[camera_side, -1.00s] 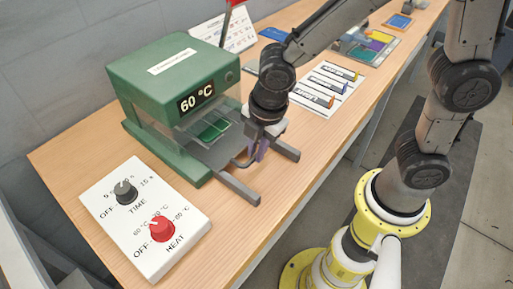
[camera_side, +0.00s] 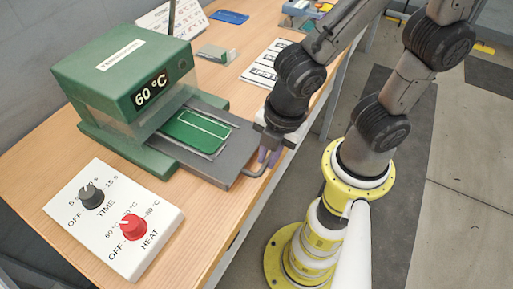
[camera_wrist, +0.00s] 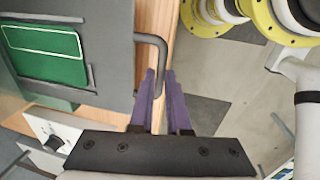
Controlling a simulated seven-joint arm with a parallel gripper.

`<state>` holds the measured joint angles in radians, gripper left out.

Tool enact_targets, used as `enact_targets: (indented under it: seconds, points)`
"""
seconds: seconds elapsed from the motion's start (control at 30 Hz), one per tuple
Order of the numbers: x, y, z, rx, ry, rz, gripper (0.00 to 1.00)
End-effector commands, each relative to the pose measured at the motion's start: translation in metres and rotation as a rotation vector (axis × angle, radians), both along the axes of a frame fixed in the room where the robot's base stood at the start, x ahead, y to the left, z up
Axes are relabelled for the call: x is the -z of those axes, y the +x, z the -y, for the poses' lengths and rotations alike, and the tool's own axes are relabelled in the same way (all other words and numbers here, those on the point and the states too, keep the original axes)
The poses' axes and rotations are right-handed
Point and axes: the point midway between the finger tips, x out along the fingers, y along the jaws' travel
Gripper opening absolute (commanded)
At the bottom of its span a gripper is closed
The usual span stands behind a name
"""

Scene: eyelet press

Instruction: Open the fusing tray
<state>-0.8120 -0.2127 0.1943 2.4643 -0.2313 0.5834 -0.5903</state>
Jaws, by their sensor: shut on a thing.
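The green fusing press (camera_side: 125,80) stands on the table and its display reads 60 °C. Its dark grey fusing tray (camera_side: 232,160) is slid well out of the front. A green card in a clear sheet (camera_side: 195,132) lies on the tray; the wrist view shows it too (camera_wrist: 45,52). A bent dark handle (camera_side: 257,170) sticks out from the tray's front edge. My gripper (camera_side: 268,155) is at the handle, with purple fingers. In the wrist view my gripper (camera_wrist: 160,78) is shut on the handle (camera_wrist: 160,50), which passes between the fingertips.
A white control box (camera_side: 115,220) with a grey TIME knob and a red HEAT knob stands in front of the press. A small clear-covered piece (camera_side: 217,53) and a printed card (camera_side: 268,62) lie behind. The table's edge runs below my gripper.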

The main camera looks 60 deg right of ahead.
Motion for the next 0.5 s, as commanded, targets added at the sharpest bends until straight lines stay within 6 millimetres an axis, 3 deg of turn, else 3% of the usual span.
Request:
enact_targets:
  seconds: [0.23, 0.27, 0.4, 0.5]
  points:
    - [-0.0017, 0.0016, -0.0016, 0.0, 0.006, 0.006, 0.0]
    - [-0.0016, 0.0016, -0.0016, 0.0, 0.006, 0.006, 0.2]
    - [-0.0012, 0.0014, -0.0011, 0.0, 0.004, 0.004, 0.45]
    - [-0.0008, 0.0011, -0.0008, -0.001, 0.003, 0.003, 0.45]
